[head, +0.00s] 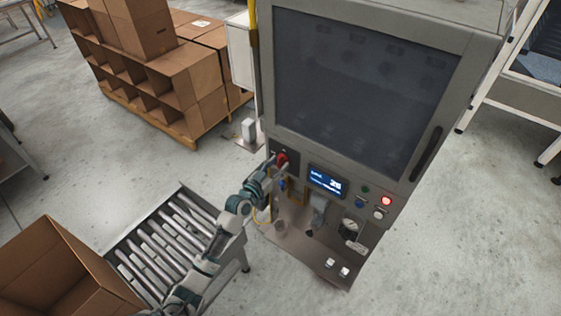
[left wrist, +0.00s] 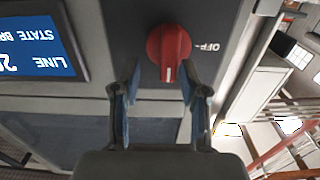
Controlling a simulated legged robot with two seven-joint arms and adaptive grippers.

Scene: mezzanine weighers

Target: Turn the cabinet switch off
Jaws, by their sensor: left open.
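The cabinet (head: 357,75) stands in the middle of the head view. Its red rotary switch (head: 282,158) is on a dark plate at the left of the control strip. My left gripper (head: 276,172) is open in front of the switch. In the left wrist view its fingertips (left wrist: 161,72) stand on both sides of the knob's lower end; I cannot tell whether they touch it. My right gripper is not in view.
A blue display (head: 326,180), a lit red button (head: 386,201) and other buttons are right of the switch. A ledge (head: 300,238) juts out below. A roller conveyor (head: 165,240) and an open carton (head: 60,270) stand at the lower left. Cartons on a pallet (head: 190,135) stand behind.

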